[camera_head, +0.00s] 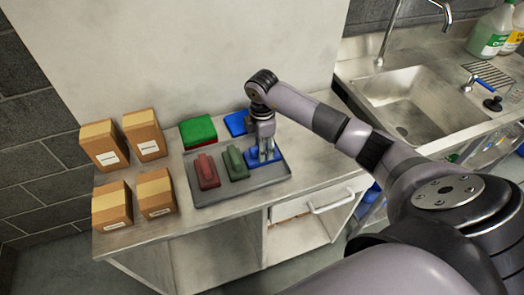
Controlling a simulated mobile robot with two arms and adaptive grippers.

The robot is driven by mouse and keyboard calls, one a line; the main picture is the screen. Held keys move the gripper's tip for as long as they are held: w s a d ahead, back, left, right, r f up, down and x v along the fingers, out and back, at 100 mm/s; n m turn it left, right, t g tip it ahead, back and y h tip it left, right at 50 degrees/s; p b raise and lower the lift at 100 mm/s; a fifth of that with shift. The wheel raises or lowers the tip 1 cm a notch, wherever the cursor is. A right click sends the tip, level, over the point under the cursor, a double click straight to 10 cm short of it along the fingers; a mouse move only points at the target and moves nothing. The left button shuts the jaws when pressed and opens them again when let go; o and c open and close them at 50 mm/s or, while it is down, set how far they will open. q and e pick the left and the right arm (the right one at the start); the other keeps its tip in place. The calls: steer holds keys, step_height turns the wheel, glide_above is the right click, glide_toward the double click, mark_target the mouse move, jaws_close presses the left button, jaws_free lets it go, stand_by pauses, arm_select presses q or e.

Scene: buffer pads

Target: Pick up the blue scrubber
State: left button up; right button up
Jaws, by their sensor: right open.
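A blue scrubber (254,162) lies at the right end of a grey tray (235,192) on the counter. My right gripper (266,156) points down right at the scrubber, its fingers over it and hiding part of it. The gripper is open; whether the fingers touch the scrubber cannot be made out. A green scrubber (236,163) and a red scrubber (207,171) lie to its left in the same tray. My left gripper is not in view.
Behind the tray lie a blue pad (236,122) and a green pad on red (198,131). Several cardboard boxes (105,144) stand at the left. A metal sink (415,103) is at the right, with bottles (492,32) behind it. The counter's front strip is clear.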

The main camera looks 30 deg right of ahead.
steer(key=shift+f, duration=0.15)
jaws_close()
stand_by(0.4)
